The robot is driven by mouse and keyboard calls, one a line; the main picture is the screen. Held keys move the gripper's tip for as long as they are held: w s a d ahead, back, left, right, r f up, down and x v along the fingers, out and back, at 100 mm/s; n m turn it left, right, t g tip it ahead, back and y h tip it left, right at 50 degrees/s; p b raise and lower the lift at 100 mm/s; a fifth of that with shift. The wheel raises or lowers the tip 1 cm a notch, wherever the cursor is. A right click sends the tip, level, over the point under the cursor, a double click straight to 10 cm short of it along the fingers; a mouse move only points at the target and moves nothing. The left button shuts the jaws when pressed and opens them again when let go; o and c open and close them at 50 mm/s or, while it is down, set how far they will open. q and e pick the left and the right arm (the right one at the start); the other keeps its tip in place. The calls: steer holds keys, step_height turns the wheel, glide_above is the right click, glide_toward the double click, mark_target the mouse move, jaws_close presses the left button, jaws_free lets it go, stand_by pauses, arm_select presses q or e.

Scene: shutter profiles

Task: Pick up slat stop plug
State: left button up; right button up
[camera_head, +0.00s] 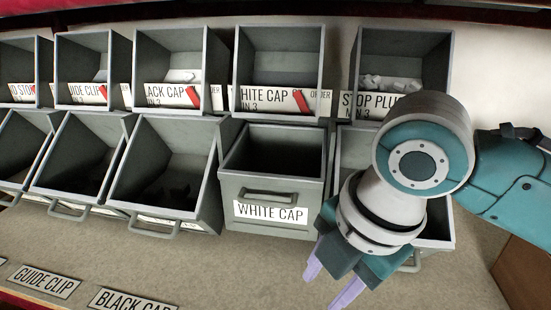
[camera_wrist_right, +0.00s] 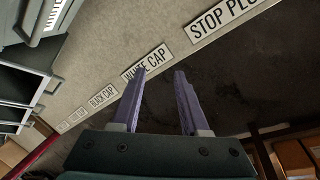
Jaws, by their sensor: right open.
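Small pale plugs (camera_head: 390,83) lie in the upper right bin (camera_head: 405,43), whose label (camera_head: 372,103) reads "STOP PLU…". The lower right bin (camera_head: 440,222) is mostly hidden behind my right arm, so its contents cannot be seen. My right gripper (camera_head: 325,291) is in front of and below that lower bin, tilted down toward the bench. In the right wrist view its two purple fingers (camera_wrist_right: 158,75) are apart with nothing between them. A "STOP PLU…" bench label (camera_wrist_right: 225,18) shows beyond the fingers. My left gripper is out of view.
Other grey bins stand in two rows to the left, including the lower "WHITE CAP" bin (camera_head: 272,190) close beside my right arm. The bench top (camera_head: 230,265) in front is clear except for flat name labels (camera_head: 45,280). A brown box (camera_head: 525,275) stands at the right.

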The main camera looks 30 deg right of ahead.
steer(key=w+d+n+b, duration=0.1)
steer(key=w+d+n, duration=0.2)
steer(key=d, duration=0.2)
steer(key=w+d+n+h+b, duration=0.1)
steer(key=w+d+n+b, duration=0.1)
steer(key=w+d+n, duration=0.2)
steer(key=w+d+n+h+b, duration=0.1)
steer(key=w+d+n+b, duration=0.1)
steer(key=d, duration=0.6)
steer(key=shift+w+d+r+n, duration=0.1)
steer(key=shift+w+d+n, duration=0.1)
steer(key=shift+w+n, duration=0.65)
steer(key=b+x, duration=0.1)
steer(key=x, duration=0.4)
steer(key=shift+w+b, duration=0.1)
steer(key=shift+b, duration=0.2)
jaws_close()
